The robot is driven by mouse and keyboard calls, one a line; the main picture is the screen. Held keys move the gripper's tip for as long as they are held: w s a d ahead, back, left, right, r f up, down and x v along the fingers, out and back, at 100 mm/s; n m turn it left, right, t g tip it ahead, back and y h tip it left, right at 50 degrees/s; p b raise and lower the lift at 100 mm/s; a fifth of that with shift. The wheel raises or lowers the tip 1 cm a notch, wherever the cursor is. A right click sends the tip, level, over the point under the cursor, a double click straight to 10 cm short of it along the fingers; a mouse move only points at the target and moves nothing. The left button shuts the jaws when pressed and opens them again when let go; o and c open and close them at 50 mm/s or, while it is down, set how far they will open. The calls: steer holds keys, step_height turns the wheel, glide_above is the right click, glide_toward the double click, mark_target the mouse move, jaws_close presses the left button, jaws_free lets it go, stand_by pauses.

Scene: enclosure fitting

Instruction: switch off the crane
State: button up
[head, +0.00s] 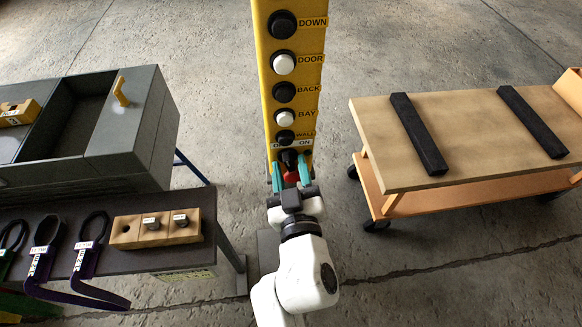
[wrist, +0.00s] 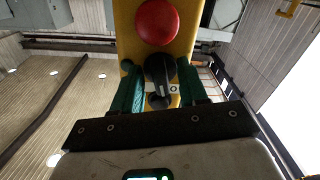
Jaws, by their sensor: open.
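The yellow crane pendant (head: 266,95) hangs upright in the middle of the head view. Its black rotary switch (head: 289,157) sits under a partly hidden label ending in "ON". In the wrist view the black switch (wrist: 159,68) shows close up, with a red round button (wrist: 157,21) above it. My gripper (head: 290,174) is open, its green fingers in front of the pendant's lower end. In the wrist view my gripper (wrist: 159,78) has one finger on each side of the switch, with gaps visible. Whether a finger touches it I cannot tell.
Pendant buttons marked DOWN, DOOR, BACK, BAY and WALL run above the switch. A grey drawer unit (head: 150,115) and a dark bench (head: 190,258) with straps (head: 85,250) and a wooden block (head: 155,229) stand left. A wooden-topped cart (head: 465,120) stands right. Floor shows between them.

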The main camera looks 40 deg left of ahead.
steer(key=shift+c, duration=0.2)
jaws_close()
stand_by(0.3)
steer(key=shift+n, duration=1.6)
steer(key=shift+o, duration=0.2)
jaws_free()
steer(key=shift+d, duration=0.1)
steer(key=b+v, duration=0.1)
steer(key=v, duration=0.9)
steer(key=shift+s+d, duration=0.2)
steer(key=shift+s, duration=0.1)
